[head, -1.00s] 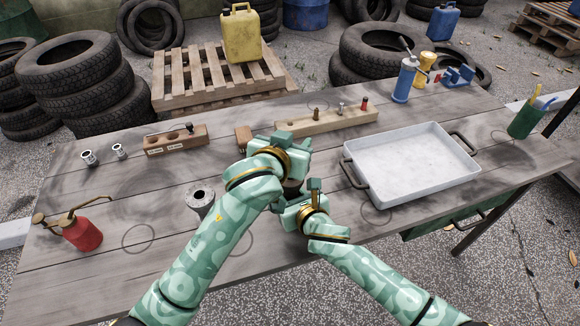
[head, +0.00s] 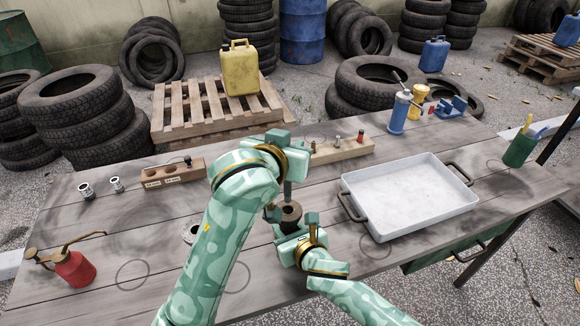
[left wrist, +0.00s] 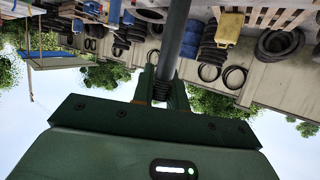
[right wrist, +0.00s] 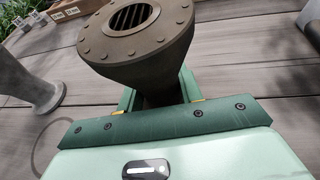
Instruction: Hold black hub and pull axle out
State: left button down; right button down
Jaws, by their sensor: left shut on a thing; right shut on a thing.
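The black hub (head: 290,211) sits flange-up in my right gripper (head: 294,224), which is shut on its narrow body low over the table. In the right wrist view, the hub (right wrist: 135,42) shows a ring of bolts and a dark ribbed bore with no axle visible in it. My left gripper (head: 286,155) is shut on the axle (head: 287,193), a dark grey rod hanging upright just above the hub. The rod also crosses the left wrist view (left wrist: 173,42), between the fingers. My left forearm partly hides this area in the head view.
A white tray (head: 408,224) with handles lies to the right. A wooden block with pegs (head: 340,150) and a block with holes (head: 171,177) stand behind. A grey flanged part (head: 190,232) is partly hidden by my left arm. A red oil can (head: 75,270) stands at the left.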

jog(key=shift+s+f, duration=0.1)
jog(key=shift+f, duration=0.1)
pick_arm(q)
notch_tip(320, 180, up, 2)
pick_arm(e)
jog(key=c, duration=0.9)
grip_release()
jog(key=shift+o, duration=0.2)
jog(key=shift+r, duration=0.1)
